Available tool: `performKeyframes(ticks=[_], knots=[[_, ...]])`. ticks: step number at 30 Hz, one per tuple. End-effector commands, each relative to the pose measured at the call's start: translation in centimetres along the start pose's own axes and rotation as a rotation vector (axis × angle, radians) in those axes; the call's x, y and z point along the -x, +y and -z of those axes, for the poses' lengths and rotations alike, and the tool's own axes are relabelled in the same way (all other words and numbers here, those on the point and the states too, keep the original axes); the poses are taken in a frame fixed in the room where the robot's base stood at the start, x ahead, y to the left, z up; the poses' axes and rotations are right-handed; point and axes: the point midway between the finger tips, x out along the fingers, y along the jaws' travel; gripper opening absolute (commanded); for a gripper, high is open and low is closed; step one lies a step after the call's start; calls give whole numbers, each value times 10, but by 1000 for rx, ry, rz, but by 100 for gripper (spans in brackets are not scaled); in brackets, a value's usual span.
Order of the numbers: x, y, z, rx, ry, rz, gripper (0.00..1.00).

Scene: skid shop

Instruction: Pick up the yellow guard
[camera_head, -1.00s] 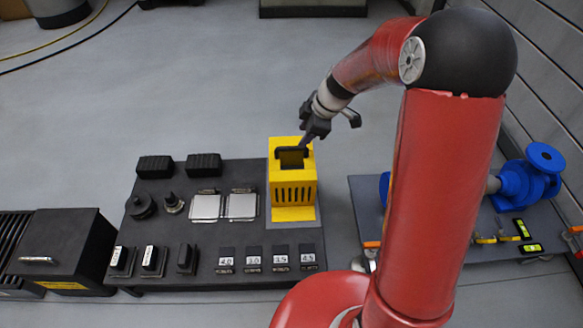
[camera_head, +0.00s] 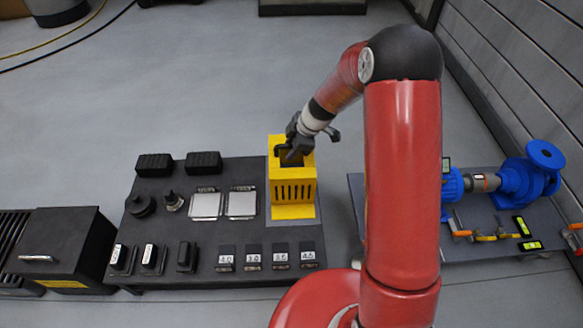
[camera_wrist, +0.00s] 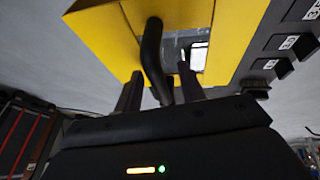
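The yellow guard (camera_head: 294,192) stands upright at the right end of the dark table, with slots in its front and a black handle on top. In the wrist view the guard (camera_wrist: 110,35) fills the upper middle, and its black handle (camera_wrist: 152,50) runs down between my fingers. My gripper (camera_head: 294,147) is at the top of the guard, over the handle. In the wrist view my gripper (camera_wrist: 158,75) is open, one finger on each side of the handle, with gaps showing. Contact with the handle cannot be told.
The dark table (camera_head: 225,175) also bears black blocks, two pale plates (camera_head: 242,204) and a row of numbered blocks (camera_head: 280,256). A black box (camera_head: 65,243) stands at left. A blue pump (camera_head: 525,178) is on a bench at right.

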Motion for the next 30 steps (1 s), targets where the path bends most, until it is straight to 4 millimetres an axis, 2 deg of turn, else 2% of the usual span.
performKeyframes(ticks=[2,11,30], knots=[[0,0,0,0,0,0,38],[1,0,0,0,0,0,0],[1,0,0,0,0,0,0]])
